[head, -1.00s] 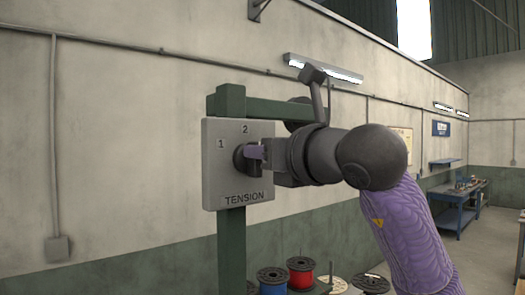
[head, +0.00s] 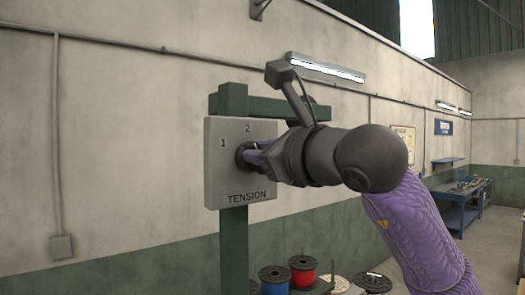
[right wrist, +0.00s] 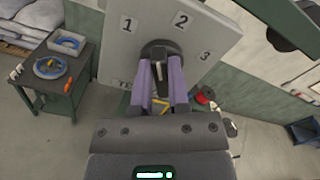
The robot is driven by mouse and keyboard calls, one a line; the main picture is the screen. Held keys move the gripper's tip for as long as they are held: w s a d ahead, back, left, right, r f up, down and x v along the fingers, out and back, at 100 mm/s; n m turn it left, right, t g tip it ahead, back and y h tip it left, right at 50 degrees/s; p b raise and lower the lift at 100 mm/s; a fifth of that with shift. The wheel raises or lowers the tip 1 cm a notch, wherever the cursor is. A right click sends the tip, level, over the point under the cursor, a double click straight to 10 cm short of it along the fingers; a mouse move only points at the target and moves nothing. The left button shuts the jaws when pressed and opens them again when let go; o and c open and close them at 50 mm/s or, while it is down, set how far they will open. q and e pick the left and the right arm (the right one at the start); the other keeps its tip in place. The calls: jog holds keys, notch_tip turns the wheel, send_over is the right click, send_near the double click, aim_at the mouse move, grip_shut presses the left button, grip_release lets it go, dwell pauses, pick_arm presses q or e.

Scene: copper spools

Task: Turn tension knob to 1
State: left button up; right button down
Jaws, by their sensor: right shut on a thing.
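The tension knob (head: 243,155) is a dark round knob on a grey panel (head: 225,180) marked TENSION. The numerals 1 and 2 show in the head view, and 1, 2 and 3 in the right wrist view. My right gripper (head: 256,153) is shut on the knob, its purple fingers on either side of the grip bar. In the right wrist view, the knob (right wrist: 158,50) sits between the fingertips, and its bar lines up roughly between 1 and 2. The gripper hides part of the knob and the 3 in the head view. My left gripper is out of view.
A green post (head: 233,250) carries the panel. Below stand a blue spool (head: 274,284) and a red spool (head: 303,272). A blue workbench (head: 462,200) stands far right. A dark table (right wrist: 55,80) with a tray shows in the right wrist view.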

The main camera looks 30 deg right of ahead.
jog(key=n, duration=0.5)
jog(key=shift+a+f+n, duration=0.2)
jog(key=shift+n, duration=0.1)
dwell(0.4)
jog(key=c, duration=0.6)
grip_release()
jog(key=shift+s, duration=0.1)
jog(key=s+b, duration=0.4)
jog(key=s, duration=0.5)
jog(key=shift+s+d, duration=0.35)
jog(key=shift+s, duration=0.05)
